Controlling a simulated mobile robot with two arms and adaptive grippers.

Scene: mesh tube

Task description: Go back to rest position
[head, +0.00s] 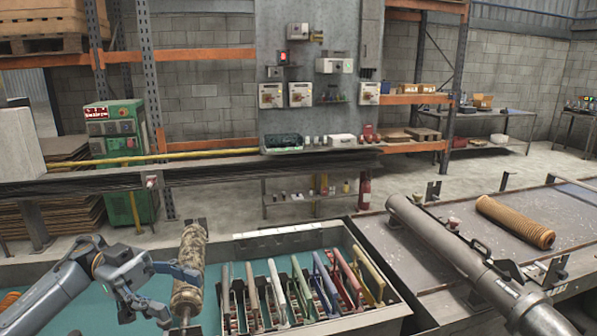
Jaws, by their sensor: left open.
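My left gripper (172,294) comes in from the lower left with its fingers spread open. A brown, mottled roll-like tool (190,255) with a thin shaft at its lower end stands just beside the fingertips. I cannot tell whether the fingers touch it. An orange ribbed tube (514,221) lies on the metal table at the right. A long grey pipe (440,240) lies at a slant in front of it. My right gripper is not in view.
An open tray (374,236) in front holds several upright tools with coloured handles (300,285). The teal surface (155,285) shows around my left gripper. The metal table (480,262) stands at the right. A workbench, shelves and a green machine (118,150) are behind.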

